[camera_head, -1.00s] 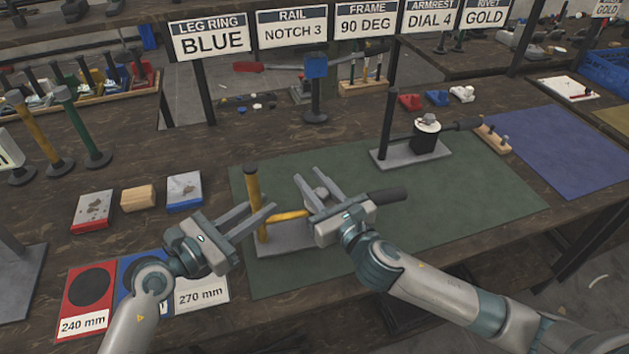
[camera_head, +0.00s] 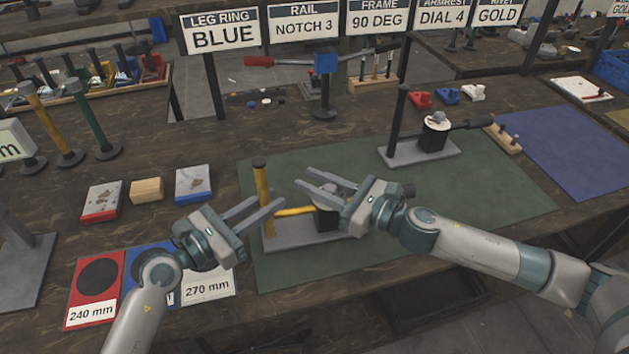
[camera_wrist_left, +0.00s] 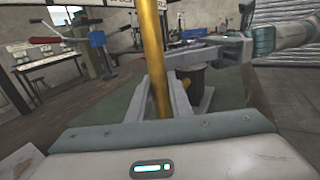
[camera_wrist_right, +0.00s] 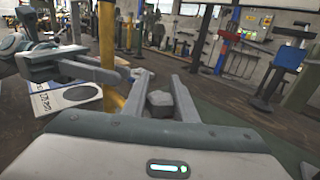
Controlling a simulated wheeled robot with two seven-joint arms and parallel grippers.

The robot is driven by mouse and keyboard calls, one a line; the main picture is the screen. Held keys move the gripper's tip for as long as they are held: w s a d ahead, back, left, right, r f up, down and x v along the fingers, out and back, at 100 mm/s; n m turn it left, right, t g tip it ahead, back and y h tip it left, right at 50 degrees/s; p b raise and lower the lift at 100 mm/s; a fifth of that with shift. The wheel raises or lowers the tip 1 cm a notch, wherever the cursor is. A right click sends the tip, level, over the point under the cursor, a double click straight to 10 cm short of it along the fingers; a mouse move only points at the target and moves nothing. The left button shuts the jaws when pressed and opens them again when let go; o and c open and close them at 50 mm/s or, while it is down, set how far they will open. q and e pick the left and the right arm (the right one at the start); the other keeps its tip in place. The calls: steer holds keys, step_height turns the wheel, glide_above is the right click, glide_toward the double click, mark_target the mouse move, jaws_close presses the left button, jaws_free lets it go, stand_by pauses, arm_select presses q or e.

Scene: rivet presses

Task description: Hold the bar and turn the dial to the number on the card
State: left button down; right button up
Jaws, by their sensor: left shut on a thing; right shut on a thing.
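A yellow upright bar (camera_head: 262,190) stands on a grey base plate (camera_head: 290,242) on the green mat. A yellow arm (camera_head: 293,211) runs from it to a dark dial body (camera_head: 325,219), mostly hidden behind my right gripper. My left gripper (camera_head: 268,207) is shut on the bar; the left wrist view shows the bar (camera_wrist_left: 154,60) between its fingers. My right gripper (camera_head: 318,190) is shut on the grey dial knob, which shows in the right wrist view (camera_wrist_right: 160,98). The dial's marks cannot be read. The armrest card (camera_head: 441,17) reads DIAL 4.
A second press (camera_head: 425,148) with a black post stands behind right on the green mat (camera_head: 480,200). Red, wood and blue-edged blocks (camera_head: 147,190) lie at left, beside length cards (camera_head: 95,290). The mat's right part is free.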

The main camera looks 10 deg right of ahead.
steer(key=o, duration=1)
steer(key=shift+o, duration=0.2)
steer(key=shift+s+d, duration=0.1)
steer(key=shift+d, duration=0.05)
steer(key=v, duration=1.1)
steer(key=shift+s+d, duration=0.2)
steer(key=shift+d, duration=0.05)
steer(key=shift+o, duration=0.4)
